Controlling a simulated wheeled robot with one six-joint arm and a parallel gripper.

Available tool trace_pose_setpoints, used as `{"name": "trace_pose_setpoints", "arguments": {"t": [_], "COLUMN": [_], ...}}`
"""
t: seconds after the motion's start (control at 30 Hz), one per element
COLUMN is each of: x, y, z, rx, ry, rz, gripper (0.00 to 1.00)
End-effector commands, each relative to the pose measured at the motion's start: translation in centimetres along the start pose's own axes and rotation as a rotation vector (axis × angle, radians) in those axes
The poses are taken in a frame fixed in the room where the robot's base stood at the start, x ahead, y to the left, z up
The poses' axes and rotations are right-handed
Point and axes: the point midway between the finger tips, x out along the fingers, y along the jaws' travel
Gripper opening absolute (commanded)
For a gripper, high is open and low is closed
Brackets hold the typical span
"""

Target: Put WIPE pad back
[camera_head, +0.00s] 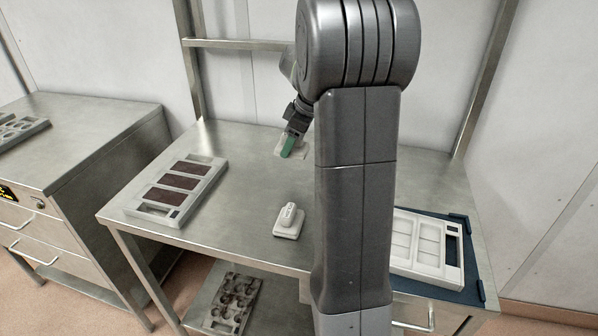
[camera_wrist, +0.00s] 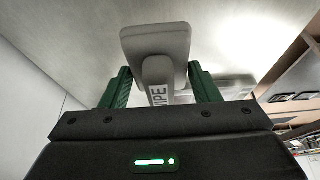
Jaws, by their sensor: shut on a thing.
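The WIPE pad (camera_wrist: 155,40) is a pale grey rounded plate with a grip block; the letters "IPE" show on the block in the wrist view. My gripper (camera_wrist: 158,74) has green fingers, one on each side of the block, and is shut on it. In the head view my gripper (camera_head: 289,147) is over the far part of the steel table, with part of the pale pad (camera_head: 299,153) showing behind a green finger. I cannot tell whether the pad touches the table. The place it belongs in cannot be made out.
A similar small white block on a plate (camera_head: 288,222) stands near the table's (camera_head: 235,225) front edge. A tray with brown-filled cavities (camera_head: 152,208) lies left. A pale tray (camera_head: 401,262) sits on a dark blue mat (camera_head: 475,290) at right. My arm hides the table between.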

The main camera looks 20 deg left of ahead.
Motion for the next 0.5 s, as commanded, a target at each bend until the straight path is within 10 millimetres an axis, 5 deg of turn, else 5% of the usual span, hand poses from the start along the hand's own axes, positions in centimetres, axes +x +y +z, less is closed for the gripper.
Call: {"name": "trace_pose_setpoints", "arguments": {"t": [0.5], "x": [6.1], "y": [0.0], "z": [2.5], "rx": [0.001], "ry": [-0.001], "rz": [-0.002], "gripper": [0.38]}}
